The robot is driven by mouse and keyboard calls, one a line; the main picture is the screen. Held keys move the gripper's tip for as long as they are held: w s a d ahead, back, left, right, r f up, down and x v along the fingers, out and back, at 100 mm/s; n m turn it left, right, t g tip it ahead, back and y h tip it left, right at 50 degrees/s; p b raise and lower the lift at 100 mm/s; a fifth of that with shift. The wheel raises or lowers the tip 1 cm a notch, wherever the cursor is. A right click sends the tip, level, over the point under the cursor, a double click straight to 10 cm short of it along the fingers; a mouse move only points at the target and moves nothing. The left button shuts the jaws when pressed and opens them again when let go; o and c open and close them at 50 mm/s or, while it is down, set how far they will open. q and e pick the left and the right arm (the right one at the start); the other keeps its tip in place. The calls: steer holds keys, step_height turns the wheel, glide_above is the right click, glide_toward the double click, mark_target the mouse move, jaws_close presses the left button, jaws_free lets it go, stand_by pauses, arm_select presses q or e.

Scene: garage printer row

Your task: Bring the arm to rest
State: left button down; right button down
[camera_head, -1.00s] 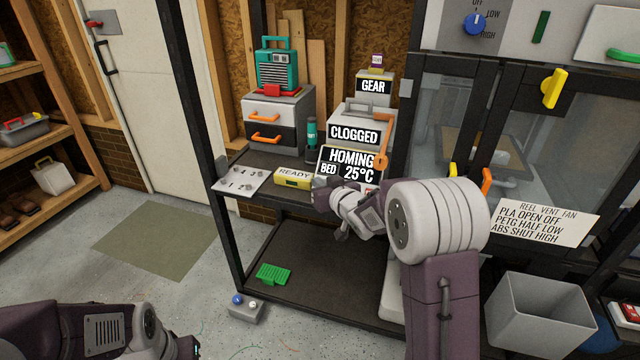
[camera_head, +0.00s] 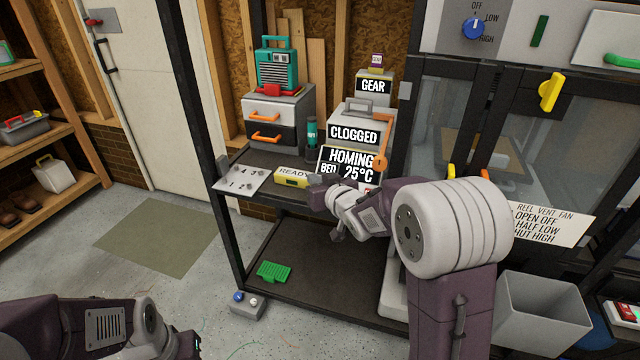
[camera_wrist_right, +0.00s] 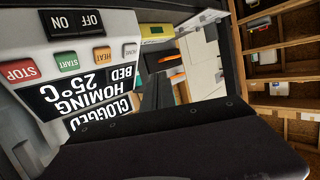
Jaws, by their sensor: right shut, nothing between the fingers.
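My right gripper (camera_head: 318,181) is at the front edge of the printer shelf, in front of the printer's lower display (camera_head: 349,164) and overlapping the right end of the yellow READY box (camera_head: 290,178) in the head view. It is shut and empty. In the right wrist view its dark fingers (camera_wrist_right: 157,92) point away from the camera, beside the printer's panel, and I cannot tell whether they touch anything. The display reads HOMING, BED 25°C; it shows upside down in the wrist view (camera_wrist_right: 85,90).
STOP (camera_wrist_right: 20,72), START (camera_wrist_right: 66,62) and HEAT (camera_wrist_right: 102,54) buttons are close to the right gripper. A card with small metal parts (camera_head: 240,179) lies on the shelf's left. A grey bin (camera_head: 540,310) stands at right.

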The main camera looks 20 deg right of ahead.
steer(key=shift+a, duration=0.1)
steer(key=s+f+m+g+h, duration=0.1)
steer(key=s+f+g, duration=0.7)
steer(key=s, duration=0.7)
steer(key=s+f+m+g+h, duration=0.1)
steer(key=s+f+g, duration=0.4)
steer(key=s+f, duration=0.8)
step_height(320, 180, up, 28)
steer(key=s+p, duration=0.2)
steer(key=p, duration=2.3)
steer(key=shift+s+d+r+n, duration=0.2)
steer(key=shift+d+n, duration=0.1)
steer(key=shift+d, duration=0.05)
